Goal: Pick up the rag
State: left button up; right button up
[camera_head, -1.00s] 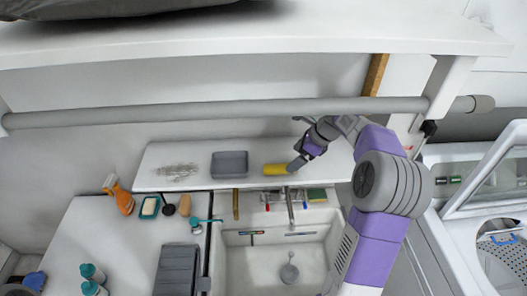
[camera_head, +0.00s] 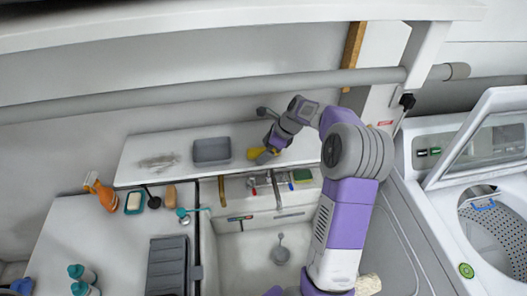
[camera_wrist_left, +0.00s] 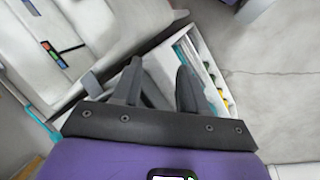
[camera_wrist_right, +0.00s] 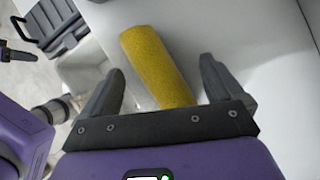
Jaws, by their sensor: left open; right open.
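The rag appears to be a rolled yellow cloth (camera_head: 254,153) on the white ledge behind the sink. My right gripper (camera_head: 268,151) is at the roll's right end in the head view and hides part of it. In the right wrist view the yellow roll (camera_wrist_right: 155,60) lies lengthwise between the two spread fingers of the right gripper (camera_wrist_right: 161,70), with a gap showing on each side. My left gripper (camera_wrist_left: 160,68) is open and empty in the left wrist view.
A grey tray (camera_head: 212,151) stands left of the roll on the ledge. A faucet (camera_head: 283,195) and green sponge (camera_head: 302,175) are in front. An orange spray bottle (camera_head: 101,191) stands on the left counter. A washing machine (camera_head: 470,150) is at right.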

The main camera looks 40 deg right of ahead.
jog(key=shift+c, duration=0.2)
jog(key=c, duration=1.3)
